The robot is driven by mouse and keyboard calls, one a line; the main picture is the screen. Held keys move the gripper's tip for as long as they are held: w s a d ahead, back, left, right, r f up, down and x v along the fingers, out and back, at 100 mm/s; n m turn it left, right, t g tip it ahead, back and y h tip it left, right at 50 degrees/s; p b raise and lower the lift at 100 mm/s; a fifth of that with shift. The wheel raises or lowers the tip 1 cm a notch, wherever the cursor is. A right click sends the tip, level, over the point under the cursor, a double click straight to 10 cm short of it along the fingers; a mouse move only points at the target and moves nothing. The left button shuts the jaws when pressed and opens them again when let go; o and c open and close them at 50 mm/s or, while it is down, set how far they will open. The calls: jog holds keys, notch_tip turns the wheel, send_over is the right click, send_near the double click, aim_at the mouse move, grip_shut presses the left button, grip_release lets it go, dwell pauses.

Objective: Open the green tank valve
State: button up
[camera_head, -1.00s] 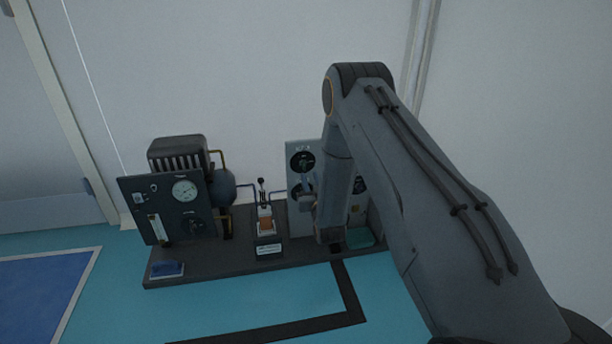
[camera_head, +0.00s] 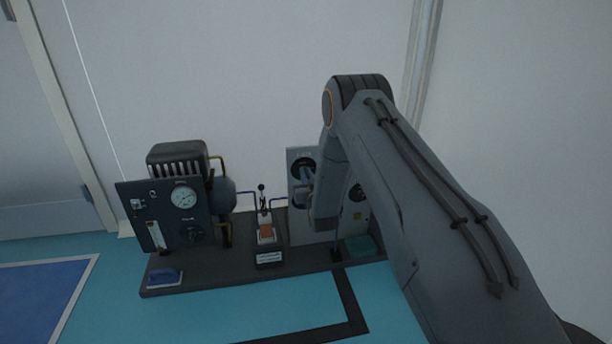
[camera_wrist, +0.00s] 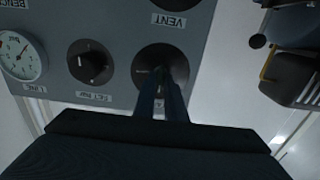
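The tank valve (camera_wrist: 146,60) is a round dark dial on a grey panel, shown upside down in the wrist view. A little green shows at its middle, beside the fingertips. My gripper (camera_wrist: 163,80) has its two fingers over the middle of this dial, with a narrow gap between them. The fingers hide most of the valve's handle and its label, so I cannot tell whether they grip it. In the head view my gripper (camera_head: 303,190) is at the panel's front face, and my arm covers much of the panel (camera_head: 294,222).
The wrist view also shows the VENT dial (camera_wrist: 176,4), a black set knob (camera_wrist: 90,62) and the LINE gauge (camera_wrist: 20,56). In the head view, a unit with a gauge (camera_head: 183,197) and a small switch stand (camera_head: 268,257) share the dark base, left of the panel.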

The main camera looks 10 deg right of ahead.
grip_shut()
jog(key=shift+m, duration=0.3)
jog(key=shift+d+f+m+p, duration=0.15)
jog(key=shift+m+p, duration=1.1)
jog(key=shift+m, duration=3.05)
jog(key=shift+d+f+m+p, duration=0.1)
jog(key=shift+m+p, duration=1.1)
jog(key=shift+m, duration=3.1)
jog(key=shift+o, duration=2.3)
grip_release()
